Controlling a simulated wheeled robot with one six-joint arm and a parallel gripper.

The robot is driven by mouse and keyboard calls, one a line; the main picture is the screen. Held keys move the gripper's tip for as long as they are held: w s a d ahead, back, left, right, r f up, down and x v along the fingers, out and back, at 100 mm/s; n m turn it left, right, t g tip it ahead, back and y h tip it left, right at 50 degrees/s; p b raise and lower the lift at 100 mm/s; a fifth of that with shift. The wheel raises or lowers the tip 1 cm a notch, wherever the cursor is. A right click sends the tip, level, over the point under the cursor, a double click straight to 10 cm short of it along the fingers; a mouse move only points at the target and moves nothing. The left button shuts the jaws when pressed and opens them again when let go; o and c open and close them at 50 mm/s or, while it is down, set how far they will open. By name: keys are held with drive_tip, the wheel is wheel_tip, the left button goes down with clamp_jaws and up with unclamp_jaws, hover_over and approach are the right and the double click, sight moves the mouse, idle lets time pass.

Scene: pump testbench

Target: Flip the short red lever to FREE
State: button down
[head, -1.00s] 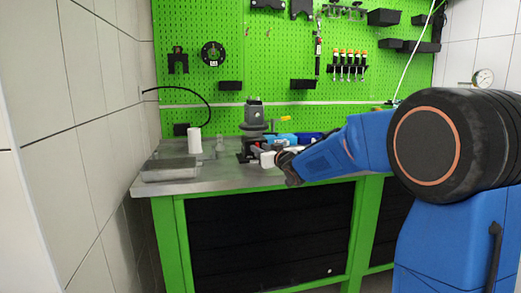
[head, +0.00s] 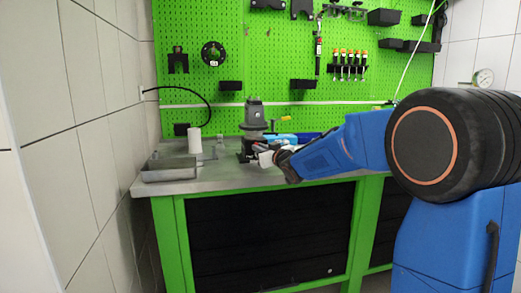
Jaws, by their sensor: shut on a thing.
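My gripper (head: 264,156) is at the front of the grey pump (head: 254,116), near its dark base on the workbench. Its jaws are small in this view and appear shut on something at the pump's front. The short red lever cannot be made out clearly; the gripper and wrist cover that spot. A yellow handle (head: 285,119) sticks out to the right of the pump. No FREE marking can be read.
The metal bench top (head: 215,180) holds a grey tray (head: 169,168) and a white cylinder (head: 195,141) on the left. Blue items (head: 284,138) lie right of the pump. A green pegboard (head: 270,60) with tools stands behind.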

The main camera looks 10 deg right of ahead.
drive_tip(key=n, duration=0.2)
drive_tip(key=a+n, duration=0.1)
drive_tip(key=shift+a+f+n+g+h, duration=0.1)
drive_tip(key=shift+a+n+g+h, duration=0.2)
drive_tip(key=shift+n+g, duration=0.1)
drive_tip(key=shift+a+f+n+g+h, duration=0.2)
drive_tip(key=shift+a+n+g+h, duration=0.1)
drive_tip(key=shift+n, duration=0.6)
drive_tip(key=c, duration=1.8)
unclamp_jaws()
drive_tip(key=shift+o, duration=0.2)
drive_tip(key=v, duration=1.7)
drive_tip(key=shift+s, duration=0.2)
